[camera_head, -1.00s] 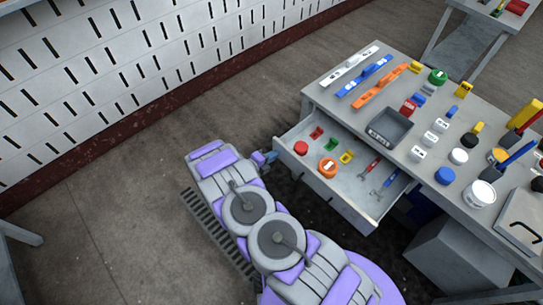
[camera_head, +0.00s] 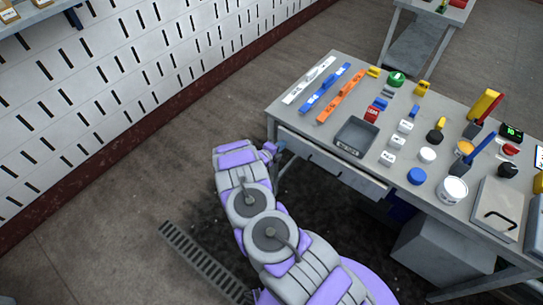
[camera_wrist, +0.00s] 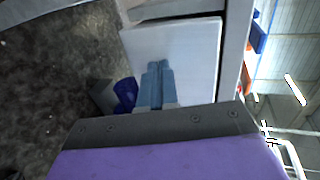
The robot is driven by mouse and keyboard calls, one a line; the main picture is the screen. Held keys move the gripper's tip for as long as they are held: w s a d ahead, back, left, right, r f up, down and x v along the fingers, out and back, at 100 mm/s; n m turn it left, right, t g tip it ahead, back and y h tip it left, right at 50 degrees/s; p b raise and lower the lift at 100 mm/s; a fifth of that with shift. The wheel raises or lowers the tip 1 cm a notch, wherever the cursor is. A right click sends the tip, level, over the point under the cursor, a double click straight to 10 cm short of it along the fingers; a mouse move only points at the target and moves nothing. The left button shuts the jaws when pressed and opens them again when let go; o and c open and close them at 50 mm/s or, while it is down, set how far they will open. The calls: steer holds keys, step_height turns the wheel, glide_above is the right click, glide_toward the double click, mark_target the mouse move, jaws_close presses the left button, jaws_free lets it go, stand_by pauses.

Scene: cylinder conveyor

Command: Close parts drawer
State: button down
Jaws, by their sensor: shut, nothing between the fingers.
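The parts drawer (camera_head: 335,165) is under the front edge of the grey workbench, pushed in so that its contents are hidden. A narrow strip of its front shows below the tabletop; I cannot tell whether it is fully flush. My gripper (camera_head: 279,149) is at the left end of the drawer front, partly hidden by my arm. In the wrist view, the shut, empty blue-grey fingers (camera_wrist: 157,68) point at a pale flat panel (camera_wrist: 185,45), which looks like the drawer front. They overlap it in the picture, but contact cannot be told.
The workbench top (camera_head: 300,118) holds a grey tray (camera_head: 357,137), coloured bars, caps, small blocks and a white tub (camera_head: 453,190). A grey cabinet (camera_head: 440,250) stands below at right. A slotted white wall panel (camera_head: 120,70) runs at the left. Open floor lies between.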

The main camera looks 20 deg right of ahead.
mark_target(286, 139)
steer(key=shift+w+d+r+b, duration=0.1)
steer(key=shift+w+d+b, duration=0.1)
steer(key=shift+w+d, duration=0.35)
steer(key=shift+w+d+r+b, duration=0.1)
steer(key=shift+w+d+b, duration=0.1)
steer(key=shift+w, duration=0.5)
steer(key=shift+w+d+f, duration=0.1)
steer(key=shift+d, duration=0.6)
